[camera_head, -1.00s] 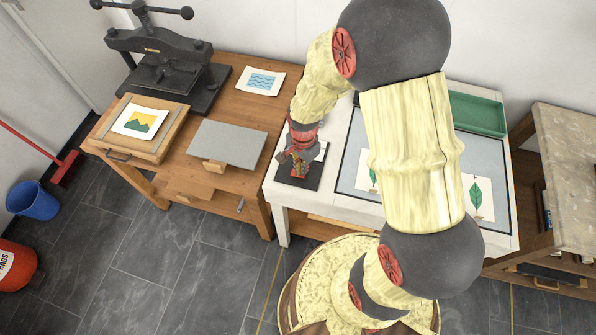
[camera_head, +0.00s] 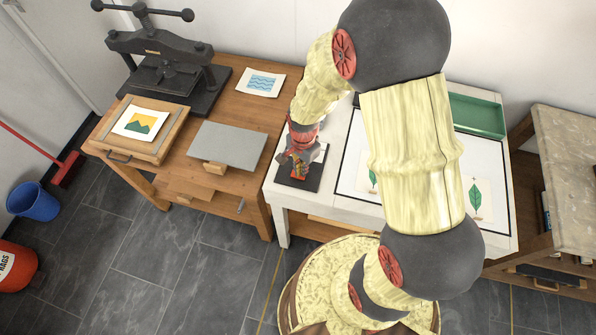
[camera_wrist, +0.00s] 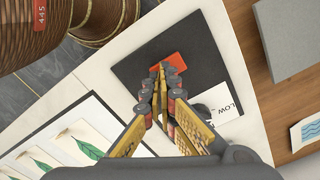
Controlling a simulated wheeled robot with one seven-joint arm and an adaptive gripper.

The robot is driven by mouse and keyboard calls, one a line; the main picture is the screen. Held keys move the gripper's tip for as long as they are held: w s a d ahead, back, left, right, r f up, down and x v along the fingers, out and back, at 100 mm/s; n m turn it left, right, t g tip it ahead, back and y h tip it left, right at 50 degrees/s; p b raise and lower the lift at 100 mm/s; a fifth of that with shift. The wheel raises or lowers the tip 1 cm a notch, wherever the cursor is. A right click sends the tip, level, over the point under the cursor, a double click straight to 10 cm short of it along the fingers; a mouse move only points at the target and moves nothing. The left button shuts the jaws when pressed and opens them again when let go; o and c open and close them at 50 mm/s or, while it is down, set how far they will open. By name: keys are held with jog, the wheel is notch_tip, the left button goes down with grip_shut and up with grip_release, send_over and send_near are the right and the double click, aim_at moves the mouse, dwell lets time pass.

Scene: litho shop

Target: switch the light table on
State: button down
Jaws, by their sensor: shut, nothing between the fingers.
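The light table (camera_head: 352,145) is a white bench with a dark-edged panel, partly hidden behind my arm. Its panel glows bright white, with leaf prints (camera_head: 476,199) lying on it. A black plate (camera_head: 312,183) is at the left end of the table top.
A wooden table (camera_head: 242,113) on the left holds a grey slab (camera_head: 228,143), a wave print (camera_head: 262,82) and a black press (camera_head: 160,65). A green tray (camera_head: 477,115) is at the light table's back right. A stone-topped cabinet (camera_head: 570,150) stands at right.

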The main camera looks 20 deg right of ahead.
jog(key=shift+r+p, duration=2)
jog(key=shift+r, duration=0.9)
jog(key=shift+s+n, duration=0.25)
jog(key=shift+n, duration=0.35)
jog(key=s+r+n+t+b, duration=0.2)
jog(key=s+r+n+b, duration=0.2)
jog(key=r, duration=0.8)
jog(key=s+r+n+t+b, duration=0.3)
jog(key=s+r+n, duration=0.5)
jog(key=r, duration=0.5)
jog(key=shift+s+t+b, duration=0.3)
jog(key=shift+s+b, duration=0.05)
jog(key=shift+s, duration=0.4)
jog(key=shift+r, duration=0.1)
